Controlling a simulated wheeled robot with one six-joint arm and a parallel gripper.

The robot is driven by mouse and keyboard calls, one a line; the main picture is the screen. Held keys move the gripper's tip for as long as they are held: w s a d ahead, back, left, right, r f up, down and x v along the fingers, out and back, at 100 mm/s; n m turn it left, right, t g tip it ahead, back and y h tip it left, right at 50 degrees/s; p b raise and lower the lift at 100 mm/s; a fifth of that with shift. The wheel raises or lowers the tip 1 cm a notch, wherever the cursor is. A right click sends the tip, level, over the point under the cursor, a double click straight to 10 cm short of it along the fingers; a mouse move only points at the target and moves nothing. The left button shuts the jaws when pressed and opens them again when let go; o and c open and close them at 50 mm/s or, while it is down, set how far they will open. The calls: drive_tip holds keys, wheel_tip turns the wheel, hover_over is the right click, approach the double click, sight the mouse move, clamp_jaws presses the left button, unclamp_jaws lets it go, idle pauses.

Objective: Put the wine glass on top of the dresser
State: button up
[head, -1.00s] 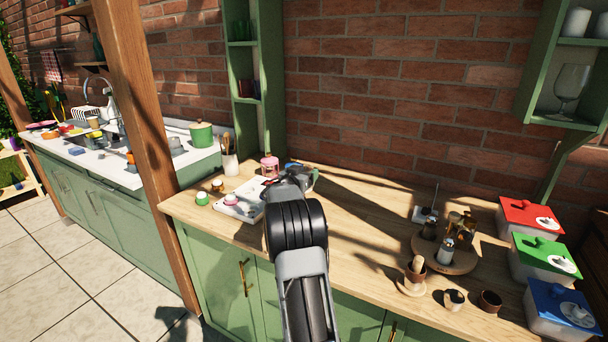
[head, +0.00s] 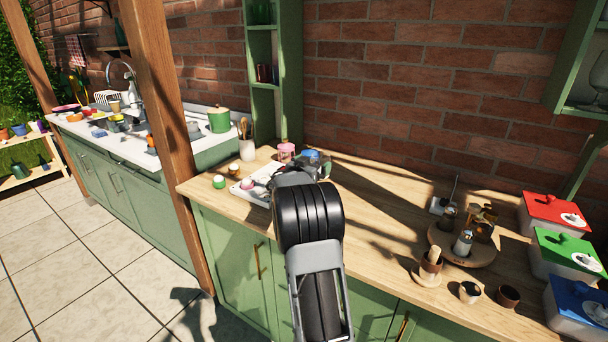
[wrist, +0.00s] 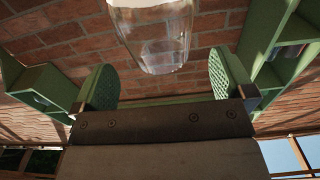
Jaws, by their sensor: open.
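The wine glass (head: 597,78) stands in the green wall shelf at the far right of the head view, partly cut off by the picture's edge. My gripper (wrist: 163,82) is open, its two green-padded fingers apart in the wrist view. A clear glass vessel (wrist: 160,52) shows beyond and between the fingers, its upper part cut off; I cannot tell which vessel it is. No contact with the fingers shows. In the head view my arm hides most of the gripper, over the left part of the wooden counter (head: 390,215) with green cabinets.
A white tray (head: 240,190) and a pink-lidded jar (head: 286,152) stand near my arm. To the right are a round board (head: 480,257) with small items, several cups, and red (head: 556,207), green and blue lidded boxes. A wooden post (head: 165,130) rises at left.

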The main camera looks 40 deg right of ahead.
drive_tip(key=s+a+f+n+y, duration=0.3)
drive_tip(key=s+a+n+y, duration=0.2)
drive_tip(key=a, duration=0.8)
drive_tip(key=s+a+f+n+g+y, duration=0.1)
drive_tip(key=s+a+f+n+y, duration=0.3)
drive_tip(key=s+a, duration=0.6)
drive_tip(key=s+a+f+n+g+y, duration=0.1)
drive_tip(key=s+a+f+n+y, duration=0.2)
drive_tip(key=a, duration=1.5)
drive_tip(key=s+n+y+b, duration=0.1)
drive_tip(key=s+n+y, duration=0.1)
drive_tip(key=s+y, duration=0.3)
drive_tip(key=shift+f+n, duration=0.3)
wheel_tip(320, 180, up, 14)
drive_tip(key=p, duration=1.3)
drive_tip(key=shift+s+p, duration=0.3)
drive_tip(key=shift+s, duration=0.15)
